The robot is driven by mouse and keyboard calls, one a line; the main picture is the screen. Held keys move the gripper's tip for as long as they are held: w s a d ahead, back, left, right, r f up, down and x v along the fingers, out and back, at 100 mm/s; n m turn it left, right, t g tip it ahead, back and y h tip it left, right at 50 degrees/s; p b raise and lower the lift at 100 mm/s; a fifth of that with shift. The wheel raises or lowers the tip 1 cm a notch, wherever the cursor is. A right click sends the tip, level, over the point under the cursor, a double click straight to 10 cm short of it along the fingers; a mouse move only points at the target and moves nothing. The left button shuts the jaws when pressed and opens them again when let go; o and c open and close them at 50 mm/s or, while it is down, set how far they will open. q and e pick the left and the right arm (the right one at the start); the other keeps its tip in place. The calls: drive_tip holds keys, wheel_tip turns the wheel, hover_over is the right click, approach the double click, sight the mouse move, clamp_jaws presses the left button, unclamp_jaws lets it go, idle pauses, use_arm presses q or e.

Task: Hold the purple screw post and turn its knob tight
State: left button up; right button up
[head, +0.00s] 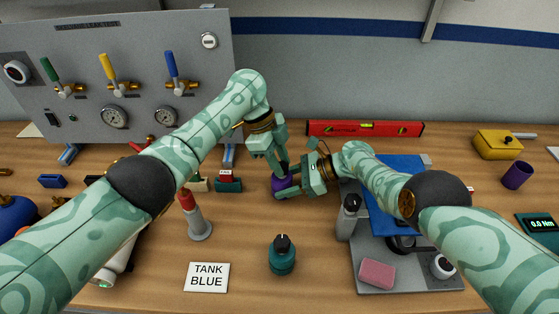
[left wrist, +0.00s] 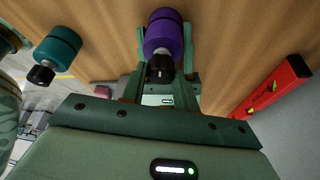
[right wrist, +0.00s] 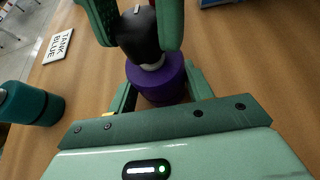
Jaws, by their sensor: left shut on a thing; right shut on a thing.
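The purple screw post (head: 279,185) stands on the wooden table, mostly covered by my grippers in the head view. Its purple body and black knob show in the left wrist view (left wrist: 163,38) and the right wrist view (right wrist: 157,82). My left gripper (head: 281,170) reaches down from above, its fingers shut on either side of the black knob (right wrist: 140,35). My right gripper (head: 295,186) comes in low from the right, its fingers shut on the purple body below the knob. The exact finger contact is partly hidden.
A teal post (head: 282,258) with a black knob stands in front, beside a TANK BLUE card (head: 207,277). A grey-red post (head: 195,220) stands left. A grey stand with a blue plate (head: 400,215) is right of my right gripper. A red level (head: 365,129) lies behind.

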use_arm(q)
drive_tip(key=shift+w+a+m, duration=0.1)
drive_tip(key=shift+w+m, duration=0.15)
drive_tip(key=shift+m, duration=0.35)
drive_tip(key=shift+s+m+g, duration=0.3)
drive_tip(key=o, duration=1)
drive_tip(key=shift+r, duration=0.1)
drive_tip(key=v, duration=1.1)
drive_tip(key=shift+w+r, duration=0.15)
drive_tip(key=shift+r, duration=0.25)
